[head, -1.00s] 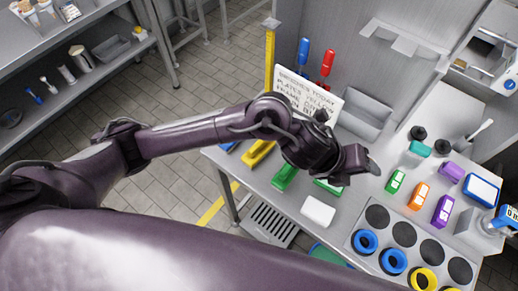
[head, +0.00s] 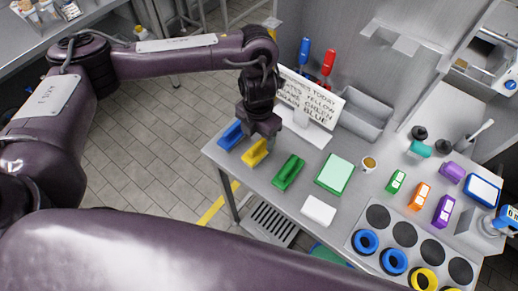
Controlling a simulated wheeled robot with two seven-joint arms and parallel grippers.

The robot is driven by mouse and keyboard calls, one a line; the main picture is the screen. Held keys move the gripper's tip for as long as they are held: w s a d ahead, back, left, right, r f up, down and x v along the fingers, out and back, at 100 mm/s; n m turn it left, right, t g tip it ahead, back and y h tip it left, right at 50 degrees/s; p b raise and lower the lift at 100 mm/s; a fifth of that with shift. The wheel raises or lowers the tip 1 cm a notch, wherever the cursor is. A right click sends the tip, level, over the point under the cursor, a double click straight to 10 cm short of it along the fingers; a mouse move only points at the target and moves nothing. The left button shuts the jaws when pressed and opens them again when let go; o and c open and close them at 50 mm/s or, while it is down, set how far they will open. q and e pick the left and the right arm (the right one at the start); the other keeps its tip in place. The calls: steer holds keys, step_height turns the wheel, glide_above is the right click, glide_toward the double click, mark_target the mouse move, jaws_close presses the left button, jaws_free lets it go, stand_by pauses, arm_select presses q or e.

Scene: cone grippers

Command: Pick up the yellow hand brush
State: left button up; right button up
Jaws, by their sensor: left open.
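The yellow hand brush (head: 255,154) lies on the grey table near its left end, between a blue brush (head: 231,136) and a green brush (head: 288,172). My left gripper (head: 260,139) points down at the yellow brush's far end, with its jaws open. The fingers cover part of that end; I cannot tell whether they touch it. My right gripper is out of view.
A lettered sign (head: 312,100) stands just behind the brushes, close to my left wrist. A green pad (head: 334,174), a white block (head: 319,210) and a small cup (head: 369,164) lie to the right. Coloured bottles and rings stand further right.

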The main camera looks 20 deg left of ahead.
mark_target(259, 143)
arm_select(q)
steer(key=shift+w+f, duration=0.1)
steer(key=shift+f, duration=2.2)
steer(key=shift+c, duration=0.2)
steer(key=c, duration=1.1)
steer(key=shift+o, duration=0.2)
steer(key=shift+r, duration=0.15)
step_height(259, 143, up, 20)
steer(key=shift+p, duration=0.4)
